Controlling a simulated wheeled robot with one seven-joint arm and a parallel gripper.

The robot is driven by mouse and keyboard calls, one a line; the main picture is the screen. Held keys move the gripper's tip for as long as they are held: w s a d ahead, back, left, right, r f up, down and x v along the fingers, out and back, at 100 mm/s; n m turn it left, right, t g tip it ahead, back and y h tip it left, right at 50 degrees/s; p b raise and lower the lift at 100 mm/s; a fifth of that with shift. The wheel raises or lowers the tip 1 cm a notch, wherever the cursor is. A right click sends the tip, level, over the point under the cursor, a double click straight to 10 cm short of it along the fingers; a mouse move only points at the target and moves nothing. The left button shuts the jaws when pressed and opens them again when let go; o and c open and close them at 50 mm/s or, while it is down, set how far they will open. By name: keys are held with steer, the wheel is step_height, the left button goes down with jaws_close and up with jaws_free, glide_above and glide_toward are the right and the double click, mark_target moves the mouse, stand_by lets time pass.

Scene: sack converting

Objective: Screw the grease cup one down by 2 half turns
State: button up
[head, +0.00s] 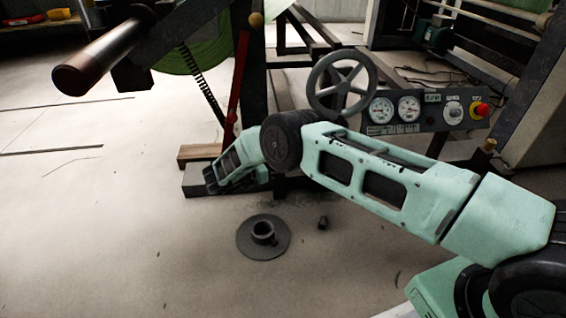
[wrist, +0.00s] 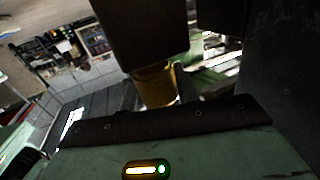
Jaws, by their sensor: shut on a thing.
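A brass-coloured grease cup (wrist: 155,86) shows in the wrist view, partly covered by a dark finger of my gripper. My gripper is shut on it. In the head view my gripper (head: 211,180) is low at the left end of my arm, beside the foot of the machine stand. The cup it holds is hidden there. Two other brass-coloured knobs show in the head view, one at the top of the stand (head: 256,20) and one right of the gauge panel (head: 489,145). I cannot tell from markings which cup is number one.
A grey handwheel (head: 341,84) and a gauge panel (head: 420,110) with a red stop button stand behind my arm. A dark roller (head: 100,65) juts out at upper left. A round flanged part (head: 263,238) lies on the floor. The floor at left is clear.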

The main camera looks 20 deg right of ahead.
steer(key=shift+s+f+m+g+b, duration=0.15)
steer(key=shift+m+g+b, duration=0.3)
steer(key=shift+m+g, duration=0.85)
steer(key=shift+g, duration=0.5)
steer(key=o, duration=1)
step_height(320, 180, up, 10)
steer(key=p, duration=0.7)
